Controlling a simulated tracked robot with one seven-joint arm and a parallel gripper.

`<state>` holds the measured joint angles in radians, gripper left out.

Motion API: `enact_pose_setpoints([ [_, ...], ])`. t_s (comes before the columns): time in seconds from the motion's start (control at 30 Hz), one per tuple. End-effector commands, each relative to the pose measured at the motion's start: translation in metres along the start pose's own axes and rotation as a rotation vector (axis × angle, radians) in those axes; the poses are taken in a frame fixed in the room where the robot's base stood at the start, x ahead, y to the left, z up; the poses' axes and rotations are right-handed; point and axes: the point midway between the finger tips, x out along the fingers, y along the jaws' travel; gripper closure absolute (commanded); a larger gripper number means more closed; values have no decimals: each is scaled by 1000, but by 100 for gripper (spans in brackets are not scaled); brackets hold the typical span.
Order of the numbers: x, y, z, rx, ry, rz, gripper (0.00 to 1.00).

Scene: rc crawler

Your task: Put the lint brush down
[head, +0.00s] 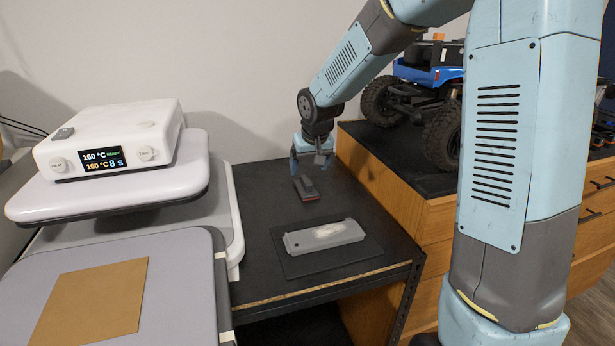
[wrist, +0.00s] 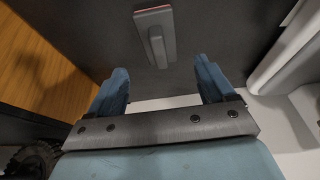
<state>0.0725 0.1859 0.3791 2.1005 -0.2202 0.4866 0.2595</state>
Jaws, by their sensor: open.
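The lint brush (head: 306,188) is a dark grey block with a raised handle and a thin red edge. It lies on the black table top, toward the back. In the wrist view the lint brush (wrist: 155,36) lies flat beyond the fingertips, handle facing the camera. My gripper (head: 312,152) is above and behind it in the head view. In the wrist view my gripper (wrist: 163,82) has its two blue fingers wide apart with nothing between them. The fingers do not appear to touch the brush.
A heat press (head: 110,180) with a lit display stands at left. A wooden cabinet (head: 440,222) bearing a blue toy truck (head: 425,85) stands at right.

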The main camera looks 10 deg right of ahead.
Motion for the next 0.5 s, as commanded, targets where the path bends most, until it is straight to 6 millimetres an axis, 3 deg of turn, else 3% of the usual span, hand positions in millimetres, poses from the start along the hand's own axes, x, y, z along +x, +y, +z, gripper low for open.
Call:
enact_pose_setpoints([
  [0.2, -29, 1, -1, 1, 3, 1, 18],
  [0.5, -40, 1, 0, 2, 3, 1, 18],
])
